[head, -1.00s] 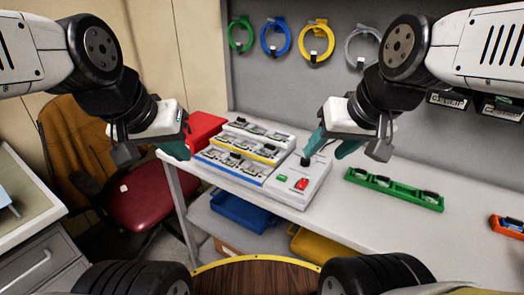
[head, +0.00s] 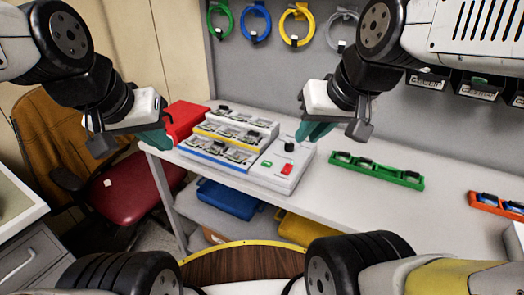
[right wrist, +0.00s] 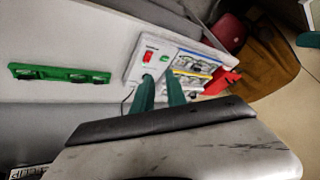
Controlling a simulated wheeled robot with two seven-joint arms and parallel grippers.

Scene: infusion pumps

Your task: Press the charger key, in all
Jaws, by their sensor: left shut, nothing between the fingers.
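The charger is a white stepped unit on the table, with a blue-edged row (head: 220,156) and a yellow-edged row (head: 232,134) of small modules. Its white control panel (head: 268,176) at the right end carries a black knob (head: 289,146), a green key (head: 266,164) and a red key (head: 287,169). The red key also shows in the right wrist view (right wrist: 148,56), beyond the fingertips. My right gripper (head: 314,132) hangs above and behind the panel, its teal fingers apart and empty (right wrist: 161,88). My left gripper (head: 155,140) is shut and empty, left of the charger near the red box.
A red box (head: 187,120) stands left of the charger. A green holder (head: 375,170) and an orange holder (head: 496,206) lie to the right. Blue (head: 228,199) and yellow (head: 306,229) bins sit below the table. A red chair (head: 128,198) stands at the left.

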